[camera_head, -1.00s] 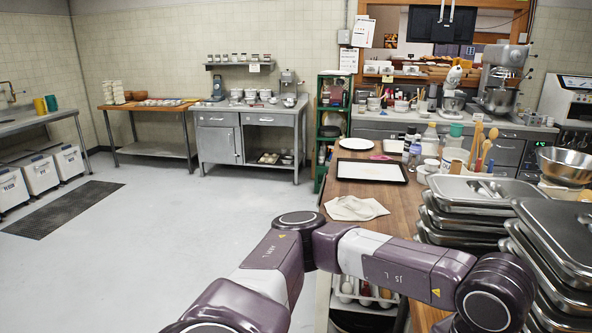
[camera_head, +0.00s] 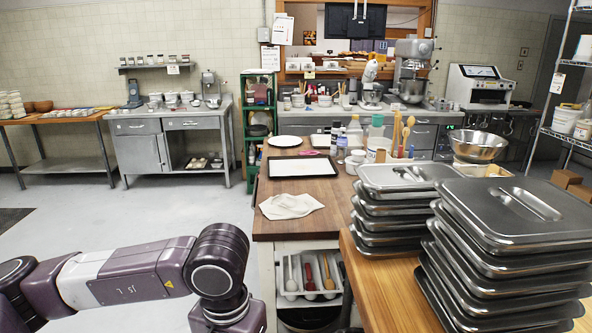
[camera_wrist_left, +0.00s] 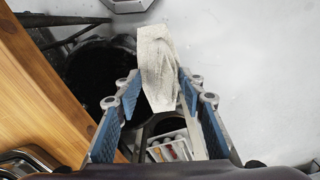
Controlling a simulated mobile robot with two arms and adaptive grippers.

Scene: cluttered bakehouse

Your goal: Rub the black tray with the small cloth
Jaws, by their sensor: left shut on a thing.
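The black tray (camera_head: 304,167) lies flat on the wooden worktop, dark-rimmed with a pale inner surface. My left gripper (camera_wrist_left: 158,95) shows in the left wrist view, its blue-padded fingers around a pale beige cloth (camera_wrist_left: 156,62) that sticks out past them. I take this to be the small cloth. It is held off to the side of the counter, away from the tray. In the head view my left arm comes in at lower left, and its gripper is out of the picture. My right gripper is in neither view.
Another crumpled pale cloth (camera_head: 290,205) lies on the worktop in front of the tray. Stacked steel pans (camera_head: 513,215) crowd the right. Bottles (camera_head: 354,134) and a white plate (camera_head: 285,141) stand behind. A utensil bin (camera_head: 309,277) sits under the worktop. Open floor lies left.

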